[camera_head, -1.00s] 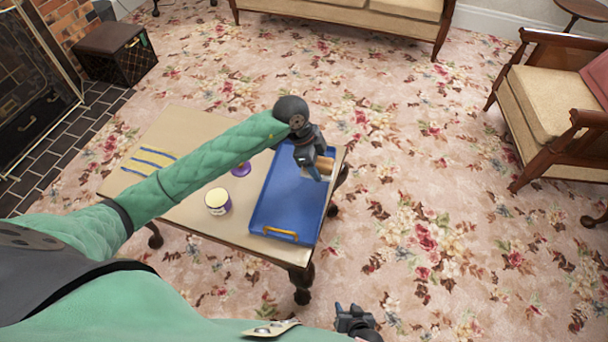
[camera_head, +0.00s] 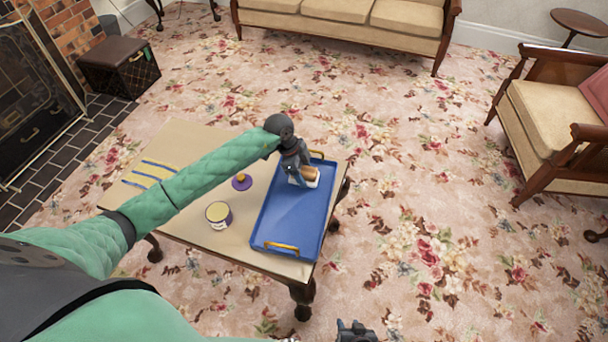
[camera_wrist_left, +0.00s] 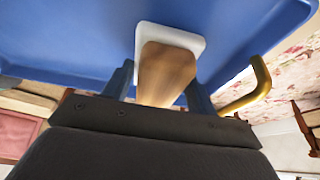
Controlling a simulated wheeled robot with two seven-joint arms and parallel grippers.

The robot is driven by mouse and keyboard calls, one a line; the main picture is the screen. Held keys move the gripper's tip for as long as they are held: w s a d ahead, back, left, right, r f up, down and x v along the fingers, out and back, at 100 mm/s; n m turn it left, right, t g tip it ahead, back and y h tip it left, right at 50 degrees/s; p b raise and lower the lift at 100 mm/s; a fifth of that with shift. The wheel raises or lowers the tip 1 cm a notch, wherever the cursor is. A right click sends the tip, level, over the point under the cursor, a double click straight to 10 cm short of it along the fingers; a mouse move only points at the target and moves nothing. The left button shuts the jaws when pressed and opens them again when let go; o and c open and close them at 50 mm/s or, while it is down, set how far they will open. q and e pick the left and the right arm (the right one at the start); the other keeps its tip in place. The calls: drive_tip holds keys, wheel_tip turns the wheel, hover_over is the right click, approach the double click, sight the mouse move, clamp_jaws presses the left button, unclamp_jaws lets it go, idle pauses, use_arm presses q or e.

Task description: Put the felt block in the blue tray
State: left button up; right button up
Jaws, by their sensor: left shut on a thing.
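The felt block (camera_head: 310,177) has a brown wooden back and a white felt face. In the left wrist view the block (camera_wrist_left: 166,72) sits between my two fingers, with its white face toward the blue tray floor. My left gripper (camera_head: 300,180) is shut on it at the far end of the blue tray (camera_head: 286,222). The block is over the tray floor, low down; I cannot tell whether it touches. The tray has yellow handles and lies on the low table. My right gripper (camera_head: 354,331) is at the bottom edge, mostly cut off.
The tray's near part is empty. An armchair (camera_head: 560,115) stands right.

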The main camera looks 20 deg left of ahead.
use_arm(q)
drive_tip(key=shift+f, duration=0.6)
drive_tip(key=o, duration=1)
drive_tip(key=shift+f, duration=0.1)
drive_tip(key=v, duration=1.2)
